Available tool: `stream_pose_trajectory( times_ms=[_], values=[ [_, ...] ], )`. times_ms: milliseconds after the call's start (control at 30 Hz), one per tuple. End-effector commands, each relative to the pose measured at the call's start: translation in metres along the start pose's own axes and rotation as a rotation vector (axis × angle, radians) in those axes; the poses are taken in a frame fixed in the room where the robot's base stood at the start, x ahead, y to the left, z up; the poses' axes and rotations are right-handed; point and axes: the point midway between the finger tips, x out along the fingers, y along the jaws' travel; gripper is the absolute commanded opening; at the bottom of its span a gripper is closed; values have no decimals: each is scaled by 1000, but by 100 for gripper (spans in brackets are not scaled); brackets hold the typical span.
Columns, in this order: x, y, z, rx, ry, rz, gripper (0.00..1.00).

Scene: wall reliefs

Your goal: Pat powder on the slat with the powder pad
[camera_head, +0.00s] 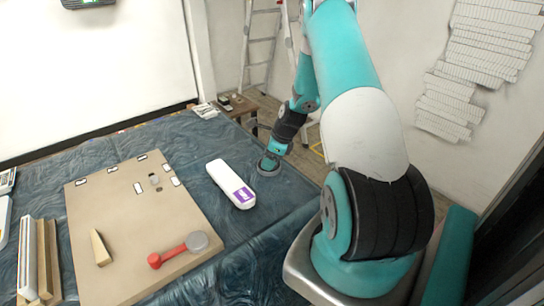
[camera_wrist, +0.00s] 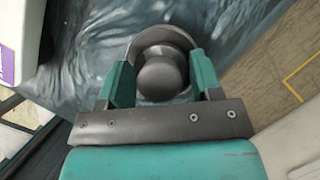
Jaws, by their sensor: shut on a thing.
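My gripper (camera_wrist: 160,85) is shut on the knob of a round grey pad (camera_wrist: 140,42), which looks like the powder pad. In the head view the pad (camera_head: 268,166) is low at the blue cloth, near its right side; I cannot tell whether it touches the cloth. A long white rounded piece with a purple label (camera_head: 224,178) lies to the left of the pad, apart from it. Long narrow wood and white strips (camera_head: 44,258) lie at the left edge. I cannot tell for sure which piece is the slat.
A tan board (camera_head: 130,220) carries a red-handled tool with a grey head (camera_head: 178,249), a wooden wedge (camera_head: 100,247) and small labelled bits. The blue cloth (camera_head: 270,215) is clear around the pad. A ladder (camera_head: 262,45) and white wall relief strips (camera_head: 490,45) stand beyond.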

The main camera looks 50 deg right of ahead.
Motion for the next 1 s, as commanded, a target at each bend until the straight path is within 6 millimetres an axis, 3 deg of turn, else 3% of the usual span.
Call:
stream_pose_trajectory(
  times_ms=[467, 1000],
  values=[
    [0, 1, -1, 1, 3, 2, 40],
    [-42, 0, 17, 1, 1, 1, 40]
  ],
)
